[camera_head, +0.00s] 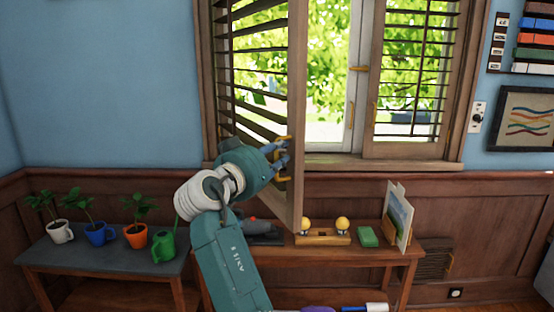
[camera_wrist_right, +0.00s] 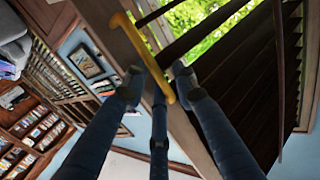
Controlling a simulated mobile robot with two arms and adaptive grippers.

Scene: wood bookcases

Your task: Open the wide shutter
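The wide shutter (camera_head: 298,70) is the louvred wooden leaf on the left of the window. It stands swung out from the frame toward me, partly open. Its yellow handle (camera_head: 284,179) is on the free edge; the handle also shows in the right wrist view (camera_wrist_right: 142,42). My right gripper (camera_head: 277,152) is at this handle, with its fingers on both sides of the bar (camera_wrist_right: 158,80), and looks shut on it. The exact finger contact is partly hidden. My left gripper is not in view.
A narrower louvred shutter (camera_head: 408,75) covers the right side of the window. Below stand a wooden table (camera_head: 375,257) with small objects, including a green block (camera_head: 368,237), and a grey-topped table (camera_head: 75,264) with several potted plants. Blue wall at left is clear.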

